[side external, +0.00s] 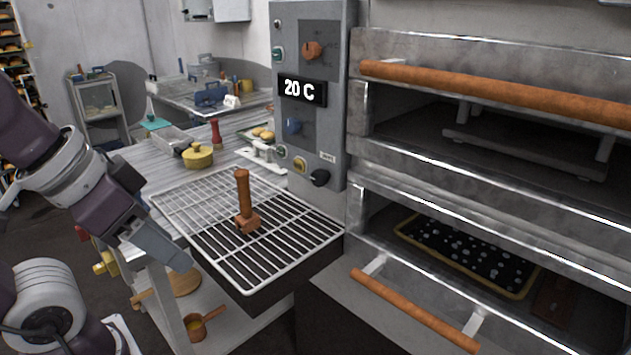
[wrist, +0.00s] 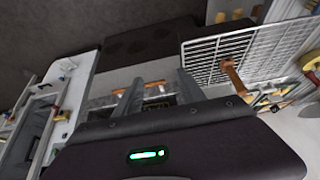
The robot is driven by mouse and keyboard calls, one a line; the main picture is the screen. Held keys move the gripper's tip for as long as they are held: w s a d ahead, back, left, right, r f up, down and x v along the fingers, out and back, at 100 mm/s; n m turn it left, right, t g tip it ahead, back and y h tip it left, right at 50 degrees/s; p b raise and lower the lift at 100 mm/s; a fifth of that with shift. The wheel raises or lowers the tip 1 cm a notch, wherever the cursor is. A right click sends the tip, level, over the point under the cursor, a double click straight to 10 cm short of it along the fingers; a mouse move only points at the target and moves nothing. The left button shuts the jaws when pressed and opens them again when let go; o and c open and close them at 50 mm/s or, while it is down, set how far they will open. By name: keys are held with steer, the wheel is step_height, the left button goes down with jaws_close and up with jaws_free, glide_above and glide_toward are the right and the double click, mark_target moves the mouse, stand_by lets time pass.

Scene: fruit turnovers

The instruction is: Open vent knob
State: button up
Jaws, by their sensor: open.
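A small label sits above the black knob, too small to read, so I cannot tell for sure which knob is the vent. My gripper (side external: 183,260) is left of the panel, low beside the wire rack, touching no knob. In the wrist view my gripper (wrist: 158,92) has its two fingers apart with nothing held between them.
A wire rack (side external: 180,205) holding a brown wooden-handled tool (side external: 243,200) lies between my gripper and the panel. The lower oven door is open, its brown handle (side external: 410,308) jutting out. A display (side external: 301,91) reads 20 C. A yellow pot (side external: 198,157) stands behind the rack.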

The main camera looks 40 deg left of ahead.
steer(key=shift+o, duration=1.3)
steer(key=w+a+f+t, duration=0.1)
steer(key=w+a+t, duration=0.1)
steer(key=w, duration=0.9)
steer(key=w+a+f+t+y, duration=0.1)
steer(key=w+a, duration=0.4)
steer(key=w, duration=0.7)
steer(key=shift+w+t+y, duration=0.15)
steer(key=shift+t+y, duration=0.15)
steer(key=shift+t, duration=0.4)
steer(key=m+t, duration=0.1)
steer(key=t, duration=0.2)
glide_toward(316, 179)
steer(key=d, duration=0.2)
steer(key=w+a+f+t, duration=0.1)
steer(key=w, duration=0.2)
steer(key=w+a+f+t+h, duration=0.1)
steer(key=w+t, duration=0.1)
steer(key=w, duration=0.1)
steer(key=w+a+f+n+t, duration=0.1)
steer(key=w+f+t, duration=0.1)
steer(key=w, duration=0.1)
steer(key=shift+w+f+h, duration=0.1)
steer(key=shift+w+h, duration=0.1)
steer(key=shift+h, duration=0.1)
steer(key=shift+c, duration=0.2)
jaws_close()
